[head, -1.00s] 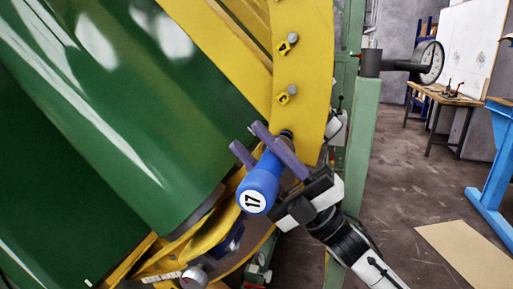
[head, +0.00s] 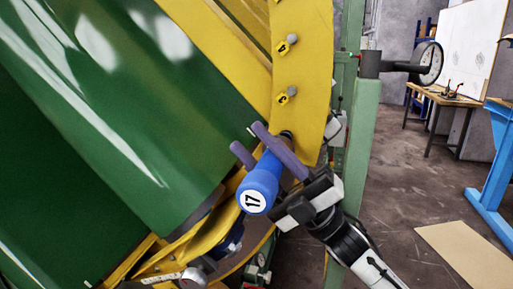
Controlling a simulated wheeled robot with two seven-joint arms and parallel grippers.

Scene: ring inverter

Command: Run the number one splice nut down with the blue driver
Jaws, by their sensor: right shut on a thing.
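The blue driver (head: 260,184) is in my right gripper (head: 268,151), whose purple fingers are shut around its body. Its round white end, marked 17, faces me. Its far end points up and right at the yellow ring (head: 313,75); a dark round part shows there, and whether it sits on a nut is hidden. Two grey nuts or bolt heads show higher on the ring, an upper one (head: 292,39) and a lower one (head: 292,91), each beside a small yellow tag. The tag numbers are too small to read surely. My left gripper is not in view.
A large green drum (head: 110,90) fills the left, close to the driver. A wooden bench (head: 445,98) and a blue frame (head: 492,185) stand farther right, with open floor between.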

